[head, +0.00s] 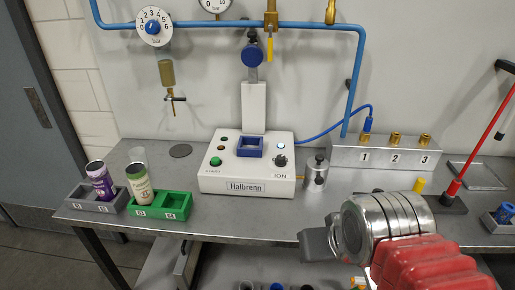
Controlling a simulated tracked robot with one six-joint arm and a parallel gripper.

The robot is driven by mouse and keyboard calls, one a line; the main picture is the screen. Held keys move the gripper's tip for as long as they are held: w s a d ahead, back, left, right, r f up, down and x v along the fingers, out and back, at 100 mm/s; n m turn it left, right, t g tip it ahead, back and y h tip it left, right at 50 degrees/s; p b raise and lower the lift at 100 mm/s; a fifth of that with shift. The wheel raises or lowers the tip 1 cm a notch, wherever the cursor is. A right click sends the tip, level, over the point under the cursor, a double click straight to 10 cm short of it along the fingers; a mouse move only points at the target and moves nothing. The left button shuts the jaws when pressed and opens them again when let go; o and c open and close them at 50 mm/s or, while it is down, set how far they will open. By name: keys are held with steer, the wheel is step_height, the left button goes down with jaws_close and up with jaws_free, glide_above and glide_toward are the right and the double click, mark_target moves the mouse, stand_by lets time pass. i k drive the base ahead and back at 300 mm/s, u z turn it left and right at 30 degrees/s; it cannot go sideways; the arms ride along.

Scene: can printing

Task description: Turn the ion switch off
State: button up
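The ion switch (281,161) is a small black round knob on the right of the white Halbrenn machine (246,187), with the label ION below it. A small pale, bright lamp (281,144) is just above the knob. The knob's exact pointing direction is too small to tell. My gripper (316,244) is at the lower right, in front of the bench edge and below the machine. It is well apart from the knob. A grey finger part shows, pointing left; the opening between the fingers is hidden.
A metal canister (316,173) stands close to the right of the machine. A valve block (384,153) numbered 1 to 3 is behind it, with a blue hose. Grey (82,204) and green (175,212) holders with cans stand at left. The bench front before the machine is clear.

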mark_target(281, 160)
steer(key=u, duration=0.55)
steer(key=i, duration=1)
steer(key=u, duration=0.25)
